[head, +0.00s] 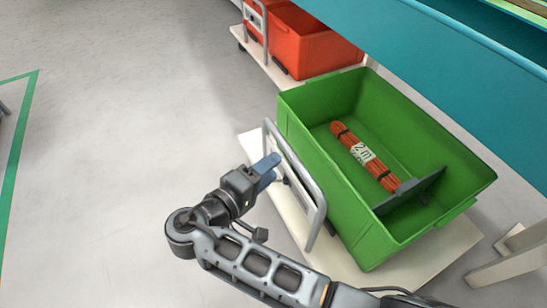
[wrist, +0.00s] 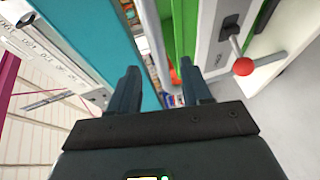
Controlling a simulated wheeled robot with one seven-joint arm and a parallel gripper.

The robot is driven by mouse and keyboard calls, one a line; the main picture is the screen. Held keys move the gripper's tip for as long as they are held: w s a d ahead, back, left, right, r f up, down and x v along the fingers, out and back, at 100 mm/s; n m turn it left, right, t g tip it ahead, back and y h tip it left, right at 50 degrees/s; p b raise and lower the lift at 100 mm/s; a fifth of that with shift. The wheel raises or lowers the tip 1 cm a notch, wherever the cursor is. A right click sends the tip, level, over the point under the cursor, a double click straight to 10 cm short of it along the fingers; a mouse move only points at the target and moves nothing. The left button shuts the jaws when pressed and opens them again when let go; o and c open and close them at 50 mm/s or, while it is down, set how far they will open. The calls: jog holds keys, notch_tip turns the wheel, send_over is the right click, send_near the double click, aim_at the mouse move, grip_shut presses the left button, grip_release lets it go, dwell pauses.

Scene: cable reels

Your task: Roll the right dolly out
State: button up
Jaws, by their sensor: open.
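The right dolly (head: 436,254) has a pale flat deck and carries a green crate (head: 300,122). A grey tube handle (head: 308,180) with a pale panel stands upright at its left end. My gripper (head: 270,168) is open and empty, with its blue-grey fingers close to this handle. In the wrist view my gripper (wrist: 161,82) has its fingers spread, and a light grey bar, which looks like the handle, runs between them. Whether the fingers touch it I cannot tell. A lever with a red knob (wrist: 243,67) sits beside the pale panel in that view.
An orange cable bundle (head: 362,156) labelled "2 m" lies in the green crate beside a dark divider. A second dolly (head: 252,43) with a red crate (head: 310,45) stands behind. A teal-edged bench (head: 440,65) overhangs at upper right. Grey floor on the left is clear.

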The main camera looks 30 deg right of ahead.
aim_at(289, 156)
jog(key=shift+b+x, duration=1.2)
jog(key=shift+x, duration=2.7)
jog(key=shift+f, duration=0.15)
jog(key=shift+a, duration=0.1)
jog(key=c, duration=0.7)
jog(key=shift+f, duration=0.15)
grip_shut()
